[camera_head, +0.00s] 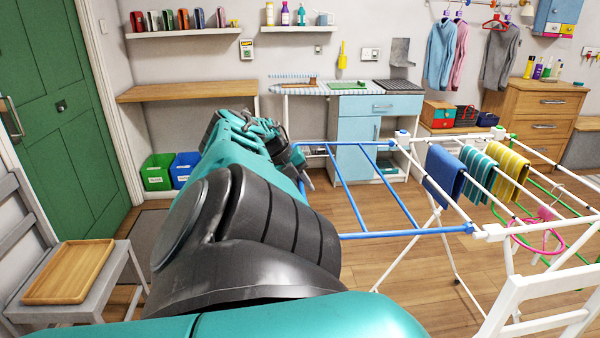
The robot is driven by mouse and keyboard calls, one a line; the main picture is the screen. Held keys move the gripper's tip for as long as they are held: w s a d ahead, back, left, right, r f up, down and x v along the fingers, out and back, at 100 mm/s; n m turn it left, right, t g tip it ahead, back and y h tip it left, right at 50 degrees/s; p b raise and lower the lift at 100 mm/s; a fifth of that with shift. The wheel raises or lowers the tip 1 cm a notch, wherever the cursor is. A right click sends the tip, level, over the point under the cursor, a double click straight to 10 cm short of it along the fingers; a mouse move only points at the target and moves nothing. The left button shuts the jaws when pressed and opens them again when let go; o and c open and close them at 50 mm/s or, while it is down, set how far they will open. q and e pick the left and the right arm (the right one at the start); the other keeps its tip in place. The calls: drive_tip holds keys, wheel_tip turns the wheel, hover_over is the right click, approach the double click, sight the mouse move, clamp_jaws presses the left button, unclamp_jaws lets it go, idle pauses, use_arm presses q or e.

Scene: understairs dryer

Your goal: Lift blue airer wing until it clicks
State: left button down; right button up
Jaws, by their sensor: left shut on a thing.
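The blue airer wing (375,178) extends from the left side of the white airer (430,190), roughly level with its top. Its rails and cross bars show, but its outer left end is partly hidden behind my left arm. My left gripper (303,172) is at that outer end, shut on the wing's outer bar. The exact grip is small and partly covered by my forearm. I cannot tell from this view whether the wing's joint is latched. My right gripper is not in view.
Blue, teal-striped and yellow-striped towels (508,172) hang on the airer. A white chair (545,305) stands at front right. A grey chair with a wooden tray (70,272) stands at left. A blue cabinet (357,145) is behind the wing. Floor below the wing is clear.

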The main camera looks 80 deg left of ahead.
use_arm(q)
drive_tip(key=shift+s+r, duration=0.1)
drive_tip(key=shift+r, duration=0.25)
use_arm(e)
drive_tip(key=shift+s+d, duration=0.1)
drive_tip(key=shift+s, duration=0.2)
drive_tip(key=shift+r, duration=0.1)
use_arm(q)
drive_tip(key=shift+a, duration=0.1)
